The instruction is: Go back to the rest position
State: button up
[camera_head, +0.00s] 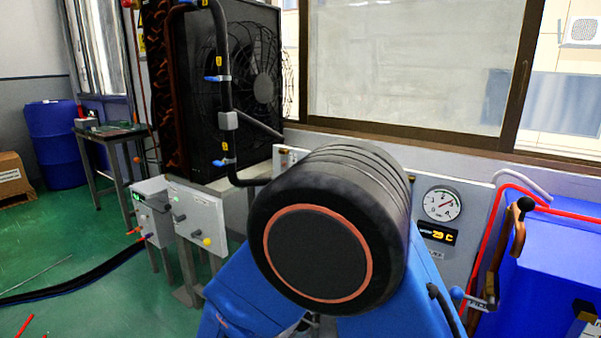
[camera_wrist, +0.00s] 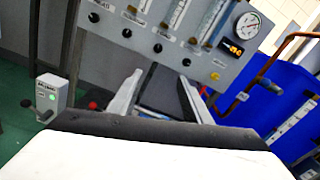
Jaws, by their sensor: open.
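My gripper (camera_wrist: 161,82) shows in the wrist view, with its two pale fingers apart and nothing between them. It points toward a grey control panel (camera_wrist: 165,62) with black knobs, flow tubes and a round gauge (camera_wrist: 247,22). The fingers appear apart from the panel, though the exact gap is hard to tell. In the head view my arm's large black joint fills the middle. It covers most of the panel, and my gripper cannot be seen there.
A gauge (camera_head: 441,204) and a temperature display (camera_head: 438,233) show right of my arm. A blue unit with pipes (camera_head: 550,265) stands at the right. A fan unit (camera_head: 255,75) and a grey switch box (camera_head: 198,215) stand left. Green floor (camera_head: 75,240) is partly clear, with cables.

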jog(key=s+d+r+m+g, duration=0.2)
jog(key=d+m+g, duration=0.45)
jog(key=d, duration=0.65)
jog(key=s+d+r+m+g, duration=0.25)
jog(key=d+m+g, duration=0.35)
jog(key=d, duration=0.6)
jog(key=s+d+r+m+t+y, duration=0.1)
jog(key=s+m+y, duration=0.4)
jog(key=m, duration=0.5)
jog(key=s+d+r+m+t+y, duration=0.1)
jog(key=s+d+r+m+y, duration=0.3)
jog(key=s+m, duration=0.5)
jog(key=shift+d+r+m+y, duration=0.25)
jog(key=shift+d+m+y, duration=0.3)
jog(key=shift+d, duration=0.6)
jog(key=shift+w, duration=0.1)
